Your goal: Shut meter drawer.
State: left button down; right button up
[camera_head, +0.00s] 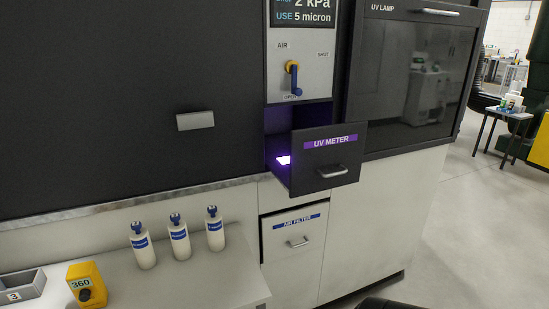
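The UV METER drawer (326,160) stands pulled out from the machine, right of centre in the head view. Its dark front has a purple label and a silver bar handle (333,172). Purple light glows in the opening behind the front, and a small bright white-violet patch (283,160) shows inside the drawer. Neither of my grippers is in view. A dark rounded shape lies at the bottom edge, and I cannot tell what it is.
The AIR FILTER drawer (293,241) is below. A blue-handled air valve (293,80) is above, beside the dark UV LAMP door (415,75). Several bottles (179,241) and a yellow box (86,285) stand on the white bench at left.

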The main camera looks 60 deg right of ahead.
aim_at(321, 159)
jog(key=l+z, duration=0.2)
jog(key=z, duration=1.95)
